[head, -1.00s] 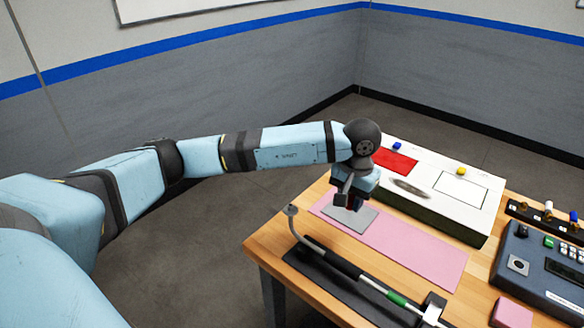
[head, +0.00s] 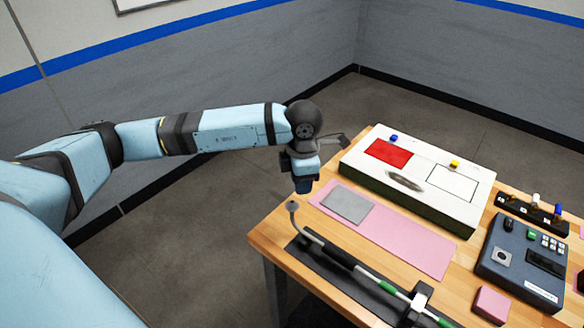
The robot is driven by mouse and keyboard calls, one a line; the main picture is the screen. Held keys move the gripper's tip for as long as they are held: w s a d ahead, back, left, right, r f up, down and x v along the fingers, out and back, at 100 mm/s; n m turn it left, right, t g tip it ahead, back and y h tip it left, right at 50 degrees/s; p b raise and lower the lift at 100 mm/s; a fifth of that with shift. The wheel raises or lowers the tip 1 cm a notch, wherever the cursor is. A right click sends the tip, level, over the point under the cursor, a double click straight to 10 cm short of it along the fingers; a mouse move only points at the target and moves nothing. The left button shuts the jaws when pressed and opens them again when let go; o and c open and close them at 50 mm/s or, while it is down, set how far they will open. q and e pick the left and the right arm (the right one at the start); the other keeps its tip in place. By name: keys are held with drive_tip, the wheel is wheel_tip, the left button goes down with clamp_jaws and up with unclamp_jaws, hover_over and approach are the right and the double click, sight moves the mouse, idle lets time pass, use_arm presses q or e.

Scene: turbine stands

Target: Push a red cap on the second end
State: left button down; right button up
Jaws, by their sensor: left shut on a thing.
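A thin grey hose (head: 337,255) with green bands lies along a black strip on the wooden table. Its near left end (head: 292,206) bends up and stands free at the table's left corner, with a small round tip. Its right part passes through a pale clamp (head: 421,295). My left gripper (head: 303,189) points down just above and slightly right of that raised end. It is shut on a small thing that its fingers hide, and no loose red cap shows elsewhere. I cannot tell whether the held thing touches the end. My right gripper is out of view.
A pink mat (head: 415,245) with a grey pad (head: 348,205) lies behind the hose. Beyond it stands a white box (head: 425,208) with a red panel (head: 389,152). A dark blue control box (head: 519,276) and a pink block (head: 491,303) are at right.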

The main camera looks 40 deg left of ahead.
use_arm(q)
drive_tip(key=n, duration=0.2)
drive_tip(key=s+r+n+p, duration=0.1)
drive_tip(key=n, duration=0.1)
drive_tip(key=a+n, duration=0.1)
drive_tip(key=n, duration=0.1)
drive_tip(key=shift+s+a+r, duration=0.1)
drive_tip(key=shift+s+r, duration=0.15)
drive_tip(key=shift+r, duration=0.05)
drive_tip(key=shift+s+a+r+n, duration=0.1)
drive_tip(key=shift+s+n, duration=0.05)
drive_tip(key=shift+n, duration=0.65)
drive_tip(key=shift+f, duration=1.3)
drive_tip(key=shift+f+b, duration=0.9)
drive_tip(key=shift+f, duration=0.3)
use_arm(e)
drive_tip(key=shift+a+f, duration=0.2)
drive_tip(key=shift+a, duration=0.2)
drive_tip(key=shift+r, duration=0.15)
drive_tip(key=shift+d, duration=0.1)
